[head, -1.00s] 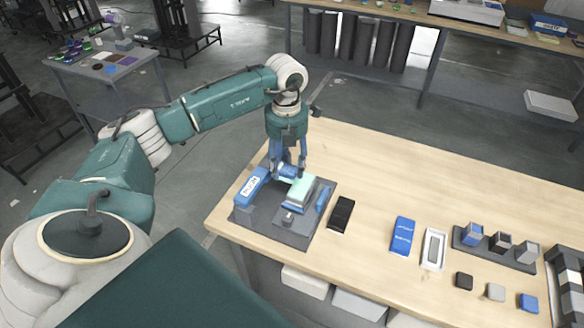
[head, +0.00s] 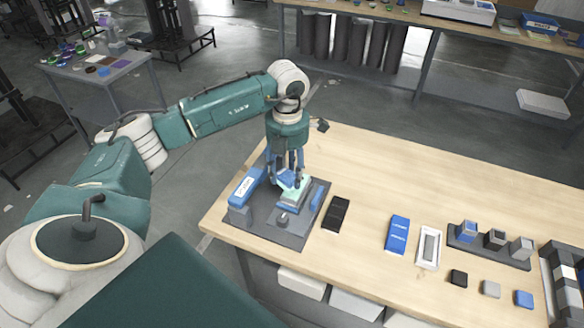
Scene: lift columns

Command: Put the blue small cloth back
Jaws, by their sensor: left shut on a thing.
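My left gripper (head: 289,178) points down over the grey mat (head: 265,228) near the table's left end. Its fingers are shut on a small blue piece that looks like the blue small cloth (head: 284,180). The cloth is partly hidden by the fingers. It is just behind and left of a mint-green block with a blue base (head: 295,193); I cannot tell whether they touch. My right gripper is not in view.
A black case (head: 337,213), blue packet (head: 398,234) and white tray (head: 428,247) lie further right. The table's back is clear.

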